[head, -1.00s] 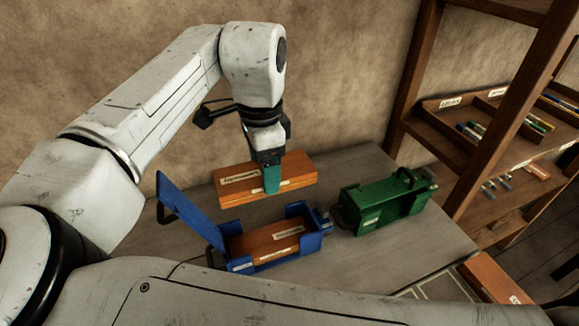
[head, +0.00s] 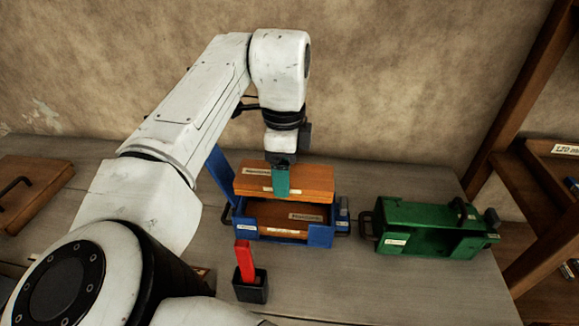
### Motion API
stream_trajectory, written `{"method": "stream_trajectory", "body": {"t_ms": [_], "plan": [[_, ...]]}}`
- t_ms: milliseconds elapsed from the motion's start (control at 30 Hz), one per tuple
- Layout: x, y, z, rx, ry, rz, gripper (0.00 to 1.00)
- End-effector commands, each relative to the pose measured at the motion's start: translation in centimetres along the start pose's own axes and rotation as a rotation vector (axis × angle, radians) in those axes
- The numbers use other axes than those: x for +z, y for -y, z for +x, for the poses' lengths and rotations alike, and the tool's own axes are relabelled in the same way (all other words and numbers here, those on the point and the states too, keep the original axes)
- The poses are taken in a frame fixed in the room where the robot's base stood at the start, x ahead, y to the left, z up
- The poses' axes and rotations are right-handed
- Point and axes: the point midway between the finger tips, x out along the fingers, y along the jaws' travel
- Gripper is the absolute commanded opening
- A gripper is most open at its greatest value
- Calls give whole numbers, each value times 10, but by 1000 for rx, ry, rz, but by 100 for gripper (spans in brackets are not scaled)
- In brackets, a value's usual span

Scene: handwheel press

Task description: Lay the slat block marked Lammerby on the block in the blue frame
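An orange-brown slat block (head: 308,184) with pale labels is at my gripper (head: 281,181), whose teal finger lies against its near side. The lettering is too small to read, so I cannot confirm Lammerby. The block appears raised, over the back part of the blue frame (head: 321,237). Another brown block (head: 270,217) with labels lies inside the frame, partly hidden by the upper block. The frame's blue lid stands open at the left. The far finger is hidden; the gripper looks shut on the upper block.
A green frame (head: 420,237) stands to the right on the grey table. A red-handled thing in a dark holder (head: 250,290) stands in front. A wooden board with a dark handle (head: 30,190) lies at the far left. A wooden shelf is at right.

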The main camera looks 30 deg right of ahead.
Motion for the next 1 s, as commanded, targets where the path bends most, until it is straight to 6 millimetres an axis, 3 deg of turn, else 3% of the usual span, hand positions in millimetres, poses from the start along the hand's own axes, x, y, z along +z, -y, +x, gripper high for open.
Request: {"method": "stream_trajectory", "body": {"t_ms": [400,600,1000], "plan": [[0,0,51,0,2,-1,36],[-1,0,66,-1,-2,-2,36],[0,0,75,-1,1,-1,36]]}}
